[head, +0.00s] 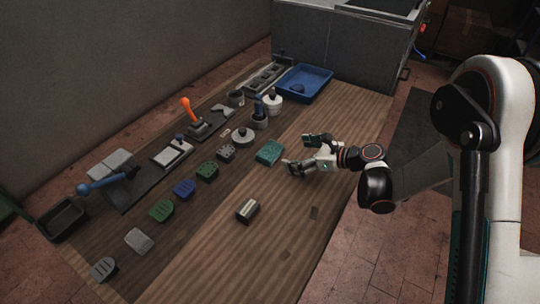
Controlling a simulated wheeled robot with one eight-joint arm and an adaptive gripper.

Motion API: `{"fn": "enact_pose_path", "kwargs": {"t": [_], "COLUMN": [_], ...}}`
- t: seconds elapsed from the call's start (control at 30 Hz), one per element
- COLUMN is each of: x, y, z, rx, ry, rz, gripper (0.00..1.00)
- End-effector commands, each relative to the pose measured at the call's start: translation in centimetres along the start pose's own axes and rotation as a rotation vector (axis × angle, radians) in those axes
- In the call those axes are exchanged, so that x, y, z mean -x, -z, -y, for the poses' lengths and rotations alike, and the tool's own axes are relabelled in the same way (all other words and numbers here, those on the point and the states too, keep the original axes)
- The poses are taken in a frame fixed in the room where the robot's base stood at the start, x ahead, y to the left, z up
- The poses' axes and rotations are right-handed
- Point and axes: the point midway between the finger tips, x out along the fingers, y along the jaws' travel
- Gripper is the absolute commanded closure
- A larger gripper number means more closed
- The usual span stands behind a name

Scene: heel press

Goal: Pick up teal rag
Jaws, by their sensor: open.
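The teal rag (270,151) lies folded as a small flat square on the wooden table, near its middle. My gripper (297,154) is just to the right of the rag with its fingers spread apart. One finger is above and right of the rag, the other below and right of it. The gripper looks empty. I cannot tell its exact height above the table.
A small block (247,210) sits on the table in front of the rag. Green and blue heel-shaped pieces, an orange-handled press (196,120) and jars stand to the left. A blue tray (303,83) is at the back. The table's right front is mostly clear.

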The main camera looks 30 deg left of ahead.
Motion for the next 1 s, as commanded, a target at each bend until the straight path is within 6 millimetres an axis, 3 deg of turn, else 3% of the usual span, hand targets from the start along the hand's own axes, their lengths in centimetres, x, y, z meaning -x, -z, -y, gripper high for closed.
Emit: {"fn": "enact_pose_path", "kwargs": {"t": [0.1,0.47,0.73,1.0], "x": [-2.1,-4.4,-8.2,-8.6], "y": [0.2,0.2,0.4,0.1], "z": [0.0,-0.1,-0.4,-0.3], "rx": [0.001,0.002,0.002,0.001], "ry": [-0.001,0.0,-0.002,0.001], "rz": [-0.001,-0.001,-0.001,-0.001], "gripper": [0.0,0.0,0.0,0.0]}}
